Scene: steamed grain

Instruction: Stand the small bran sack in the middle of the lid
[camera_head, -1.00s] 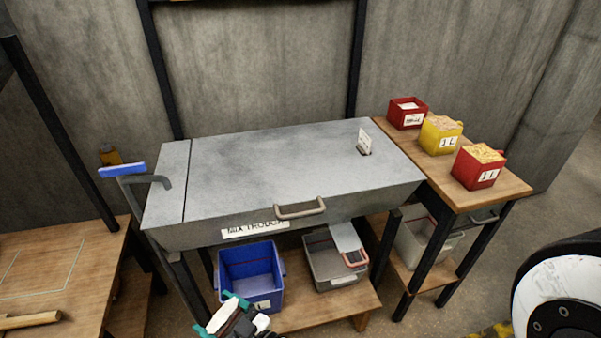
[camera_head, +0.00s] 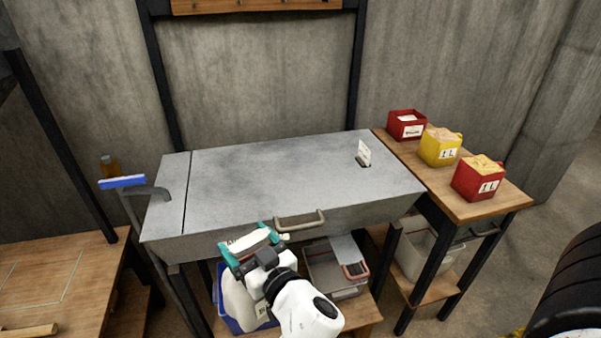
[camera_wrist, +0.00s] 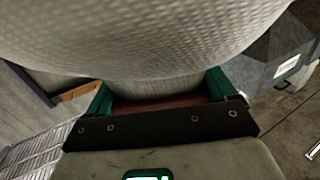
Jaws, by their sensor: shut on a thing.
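The trough's grey metal lid (camera_head: 285,178) is a broad, flat, shut surface with a handle at its front edge. Its middle is bare. My gripper (camera_head: 250,243) is in front of the trough's front face, left of the handle. Its teal fingers are shut on the small bran sack (camera_head: 242,240), whose pale top shows between them. In the wrist view the sack (camera_wrist: 150,40) is a large white woven bulge close to the camera, narrowing between the fingers. I cannot tell how high the sack is relative to the lid.
A white card (camera_head: 364,152) stands at the lid's right end. The lid's handle (camera_head: 300,220) sticks out in front. Red and yellow containers (camera_head: 440,147) stand on the right side table. A blue bin (camera_head: 222,318) and a grey bin (camera_head: 335,275) are below the trough. A blue-topped tool (camera_head: 122,182) leans at left.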

